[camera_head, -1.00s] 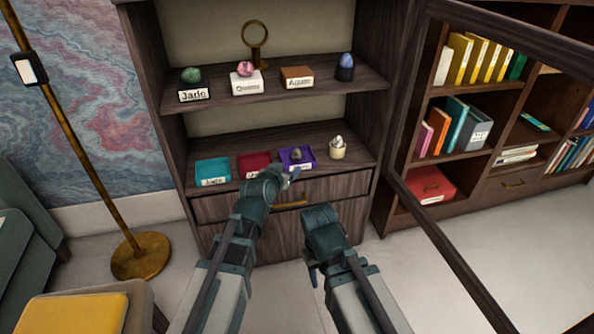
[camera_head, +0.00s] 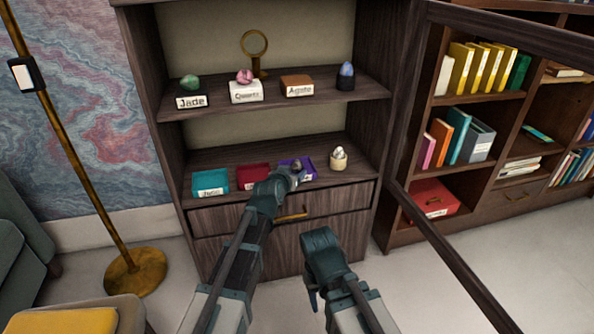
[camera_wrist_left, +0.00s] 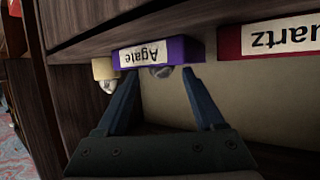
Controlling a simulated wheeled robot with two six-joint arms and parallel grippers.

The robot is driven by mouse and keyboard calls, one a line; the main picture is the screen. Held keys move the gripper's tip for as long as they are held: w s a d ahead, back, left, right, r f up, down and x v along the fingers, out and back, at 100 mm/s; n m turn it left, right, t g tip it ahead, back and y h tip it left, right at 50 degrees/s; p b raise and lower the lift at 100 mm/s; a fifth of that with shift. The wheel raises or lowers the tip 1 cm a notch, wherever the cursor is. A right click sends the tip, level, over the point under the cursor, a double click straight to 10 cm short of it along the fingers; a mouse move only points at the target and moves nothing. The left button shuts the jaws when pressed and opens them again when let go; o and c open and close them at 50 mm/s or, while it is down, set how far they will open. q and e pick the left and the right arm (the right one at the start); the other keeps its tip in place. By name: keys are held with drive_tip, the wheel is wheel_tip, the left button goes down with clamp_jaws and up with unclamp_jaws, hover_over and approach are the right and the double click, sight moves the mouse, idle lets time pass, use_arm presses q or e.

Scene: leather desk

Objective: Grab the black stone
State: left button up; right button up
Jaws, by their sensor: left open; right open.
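The black stone (camera_head: 298,164) sits in the purple tray (camera_head: 310,166) on the lower shelf. My left gripper (camera_head: 298,178) is at the front of this tray. Its open fingers (camera_wrist_left: 160,78) lie to either side of the stone in that view, and nothing is held. How deep they reach is unclear. My right gripper (camera_head: 312,298) is open and empty, low in front of the cabinet.
A red tray (camera_head: 253,177) and a teal tray (camera_head: 210,182) stand left of the purple one. A pale cup with a silvery stone (camera_head: 338,160) stands close on its right. The upper shelf (camera_head: 215,105) is above. An open door frame (camera_head: 445,240) is at right.

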sight(296, 168)
use_arm(q)
drive_tip(key=shift+b+x, duration=0.8)
drive_tip(key=shift+x, duration=1.9)
drive_tip(key=shift+a+r, duration=0.15)
drive_tip(key=shift+r, duration=0.1)
clamp_jaws()
